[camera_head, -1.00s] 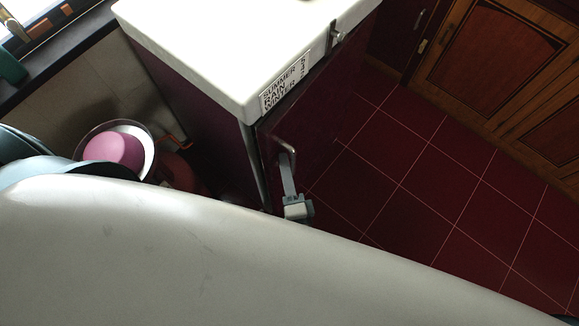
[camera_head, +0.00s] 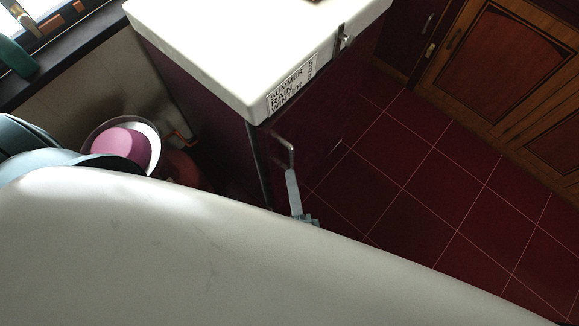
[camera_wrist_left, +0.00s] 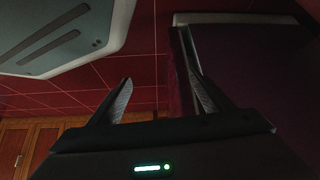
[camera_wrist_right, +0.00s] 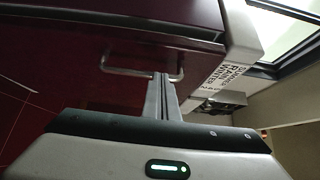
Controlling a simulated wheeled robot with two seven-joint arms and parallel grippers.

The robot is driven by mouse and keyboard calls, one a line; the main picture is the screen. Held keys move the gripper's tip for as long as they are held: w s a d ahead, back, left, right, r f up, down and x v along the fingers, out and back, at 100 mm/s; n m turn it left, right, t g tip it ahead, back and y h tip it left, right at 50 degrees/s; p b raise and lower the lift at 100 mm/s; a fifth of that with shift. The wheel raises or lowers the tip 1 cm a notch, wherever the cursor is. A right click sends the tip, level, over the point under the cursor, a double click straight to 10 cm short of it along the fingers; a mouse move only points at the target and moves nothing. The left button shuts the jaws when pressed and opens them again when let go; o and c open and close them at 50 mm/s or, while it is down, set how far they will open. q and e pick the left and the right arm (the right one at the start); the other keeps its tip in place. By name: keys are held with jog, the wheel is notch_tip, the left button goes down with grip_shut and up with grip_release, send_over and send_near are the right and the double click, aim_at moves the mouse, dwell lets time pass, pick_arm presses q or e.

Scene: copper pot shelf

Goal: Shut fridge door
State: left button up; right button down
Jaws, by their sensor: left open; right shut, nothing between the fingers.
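The fridge has a white top (camera_head: 230,50) and a dark maroon front door (camera_head: 325,130) with a metal bar handle (camera_head: 287,148). A pale strip runs along the door's left edge; I cannot tell whether the door is fully shut. My right gripper (camera_head: 291,173) is shut and empty, its tips just below the handle. In the right wrist view the shut fingers (camera_wrist_right: 162,76) reach to the handle (camera_wrist_right: 145,73); contact is unclear. My left gripper (camera_wrist_left: 155,58) is open and empty, with a dark purple panel (camera_wrist_left: 255,75) beside its right finger. It is hidden in the head view.
A pink bowl (camera_head: 120,145) in a pale basin lies left of the fridge, near teal vessels (camera_head: 25,140). Wooden cabinets (camera_head: 500,60) stand at the right. The red tiled floor (camera_head: 430,190) between is clear. My own pale body covers the foreground.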

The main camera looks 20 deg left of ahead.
pick_arm(q)
jog(key=shift+g, duration=0.5)
jog(key=shift+s+a+f+p, duration=0.15)
jog(key=shift+s+f, duration=0.1)
jog(key=shift+s, duration=0.4)
jog(key=shift+s+f+p, duration=0.1)
jog(key=shift+s+f, duration=0.2)
jog(key=shift+s, duration=0.35)
jog(key=shift+s+a+f+p, duration=0.15)
jog(key=shift+s+f, duration=0.1)
jog(key=shift+s, duration=0.4)
pick_arm(e)
jog(key=v, duration=1.3)
pick_arm(q)
jog(key=shift+a, duration=0.25)
pick_arm(e)
jog(key=shift+f, duration=0.15)
